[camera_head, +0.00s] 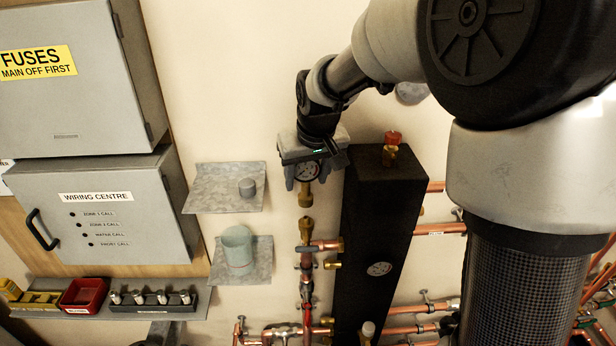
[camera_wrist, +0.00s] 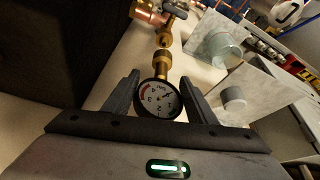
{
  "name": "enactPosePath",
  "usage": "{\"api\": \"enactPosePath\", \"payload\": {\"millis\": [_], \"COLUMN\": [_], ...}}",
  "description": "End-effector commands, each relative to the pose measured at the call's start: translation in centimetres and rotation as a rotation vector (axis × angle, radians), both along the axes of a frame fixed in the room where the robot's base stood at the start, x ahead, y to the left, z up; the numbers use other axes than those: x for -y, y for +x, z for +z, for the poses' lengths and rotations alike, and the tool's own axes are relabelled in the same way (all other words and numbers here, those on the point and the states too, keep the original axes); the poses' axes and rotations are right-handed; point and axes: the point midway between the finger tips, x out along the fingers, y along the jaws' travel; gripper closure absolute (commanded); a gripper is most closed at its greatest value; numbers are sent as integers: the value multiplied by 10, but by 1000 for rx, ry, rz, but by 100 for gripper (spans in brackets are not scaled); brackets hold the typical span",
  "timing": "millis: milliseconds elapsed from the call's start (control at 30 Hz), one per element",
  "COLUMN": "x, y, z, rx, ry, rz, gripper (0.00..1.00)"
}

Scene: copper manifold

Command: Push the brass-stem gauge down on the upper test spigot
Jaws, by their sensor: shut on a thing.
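My gripper (camera_head: 305,181) is shut on the brass-stem gauge, whose round white dial (camera_head: 306,170) sits between the two fingers. Its brass stem (camera_head: 305,195) points down. The brass upper test spigot (camera_head: 306,229) stands on the copper pipework just below the stem, roughly in line with it. In the head view a small gap shows between stem and spigot. In the wrist view the gauge dial (camera_wrist: 160,98) faces the camera, and the stem end lies close to the spigot (camera_wrist: 163,39); I cannot tell there whether they touch.
Left are two grey wall shelves, one with a grey cup (camera_head: 247,187), one with a greenish pot (camera_head: 237,246). A red tray (camera_head: 83,295) lies lower left.

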Motion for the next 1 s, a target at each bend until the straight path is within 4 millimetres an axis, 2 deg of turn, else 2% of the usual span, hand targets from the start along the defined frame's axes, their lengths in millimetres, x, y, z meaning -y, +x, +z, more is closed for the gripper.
{"api": "enactPosePath", "payload": {"millis": [500,1000], "x": [0,0], "y": [0,0], "z": [-38,-41], "rx": [1,1], "ry": [0,-1], "rz": [0,0], "gripper": [80,80]}}
